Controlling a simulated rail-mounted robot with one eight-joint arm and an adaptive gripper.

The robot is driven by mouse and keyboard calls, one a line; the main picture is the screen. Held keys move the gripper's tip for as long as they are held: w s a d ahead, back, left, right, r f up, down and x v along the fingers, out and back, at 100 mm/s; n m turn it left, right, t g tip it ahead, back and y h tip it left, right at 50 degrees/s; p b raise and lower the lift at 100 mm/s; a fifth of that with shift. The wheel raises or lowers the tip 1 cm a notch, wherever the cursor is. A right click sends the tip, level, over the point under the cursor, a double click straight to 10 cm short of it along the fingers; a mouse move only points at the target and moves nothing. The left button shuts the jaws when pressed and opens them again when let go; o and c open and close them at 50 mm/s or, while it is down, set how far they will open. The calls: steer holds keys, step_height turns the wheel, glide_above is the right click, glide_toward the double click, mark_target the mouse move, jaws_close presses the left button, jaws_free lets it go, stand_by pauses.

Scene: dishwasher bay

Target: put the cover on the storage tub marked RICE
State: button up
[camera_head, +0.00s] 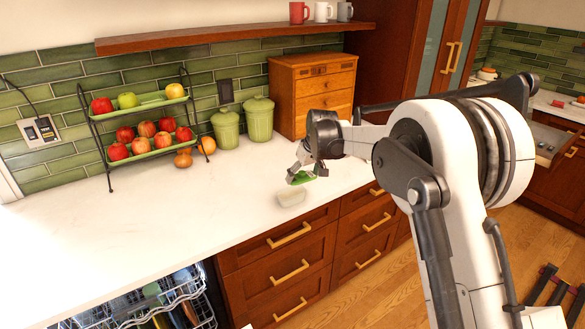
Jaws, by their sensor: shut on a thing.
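A small pale, see-through tub (291,198) stands on the white counter near its front edge. No marking can be read on it at this size. My gripper (297,177) is shut on a green cover (304,178), just above and slightly right of the tub. The cover looks apart from the tub's rim, but the exact gap is hard to judge. Part of the cover is hidden by my gripper.
Two green canisters (259,119) and a wooden drawer box (312,88) stand against the back wall. A tiered fruit rack (147,145) stands to the left. An open dishwasher rack (140,302) is below left. The left counter (110,235) is clear.

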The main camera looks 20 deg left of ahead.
steer(key=a, duration=0.3)
steer(key=shift+s+a+r+n, duration=0.15)
steer(key=shift+a+r+n, duration=0.2)
steer(key=shift+a+n, duration=0.05)
steer(key=shift+f+b, duration=0.4)
steer(key=shift+f, duration=1.7)
steer(key=shift+f+b, duration=0.75)
steer(key=shift+f, duration=0.15)
steer(key=shift+f+b, duration=0.1)
steer(key=shift+b, duration=0.65)
steer(key=shift+f+b, duration=0.35)
stand_by(0.5)
steer(key=o, duration=1)
steer(key=shift+o, duration=0.4)
steer(key=shift+r, duration=0.1)
